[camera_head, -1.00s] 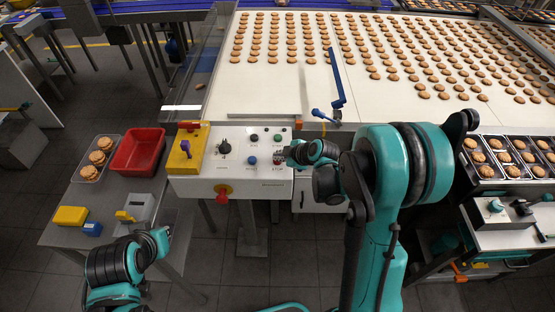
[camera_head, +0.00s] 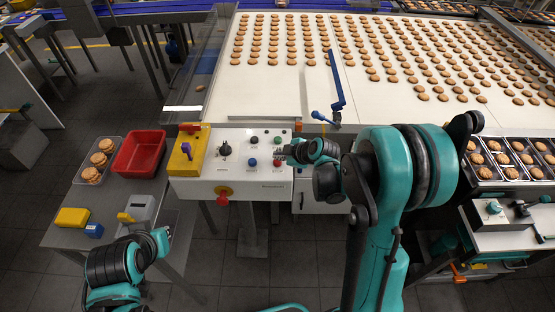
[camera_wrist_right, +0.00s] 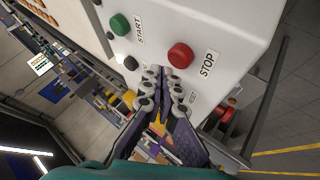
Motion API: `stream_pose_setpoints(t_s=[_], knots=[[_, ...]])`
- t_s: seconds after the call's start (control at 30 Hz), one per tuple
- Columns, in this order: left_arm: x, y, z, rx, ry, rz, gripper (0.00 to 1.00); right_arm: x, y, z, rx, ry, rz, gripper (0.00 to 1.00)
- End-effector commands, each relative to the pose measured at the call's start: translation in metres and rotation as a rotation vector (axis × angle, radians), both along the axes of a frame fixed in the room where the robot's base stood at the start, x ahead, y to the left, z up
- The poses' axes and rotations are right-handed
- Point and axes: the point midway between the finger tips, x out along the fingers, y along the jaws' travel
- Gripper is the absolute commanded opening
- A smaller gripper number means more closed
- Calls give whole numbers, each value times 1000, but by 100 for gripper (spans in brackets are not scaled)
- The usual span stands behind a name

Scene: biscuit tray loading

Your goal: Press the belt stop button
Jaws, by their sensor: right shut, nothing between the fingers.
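The white control panel (camera_head: 232,178) stands at the front edge of the biscuit belt. Its red stop button (camera_head: 277,163), labelled STOP, also shows in the right wrist view (camera_wrist_right: 180,56). My right gripper (camera_head: 281,153) is close to the button in the head view. In the right wrist view its shut, empty fingertips (camera_wrist_right: 163,73) are just beside and below the red button in the picture. A gap or contact in depth cannot be told. My left gripper (camera_head: 162,240) is low at the left, away from the panel; its fingers are too small to read.
A green start button (camera_wrist_right: 120,24) is near the stop button. The panel also has a blue button (camera_head: 252,162), a black knob (camera_head: 225,149) and a red knob (camera_head: 222,199) on its front. A blue lever (camera_head: 336,82) rises behind. The belt (camera_head: 290,96) carries many biscuits.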

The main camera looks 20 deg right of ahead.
Motion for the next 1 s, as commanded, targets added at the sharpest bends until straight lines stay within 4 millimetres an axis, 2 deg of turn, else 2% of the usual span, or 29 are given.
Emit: stream_pose_setpoints(t_s=[0.37,0.8,1.0], knots=[[0,0,3,0,0,0,0,0,0,4,0,0,0,0],[0,0,33,0,0,0,0,0,0,46,0,0,0,0],[0,0,35,0,0,0,0,0,0,50,0,0,0,0]])
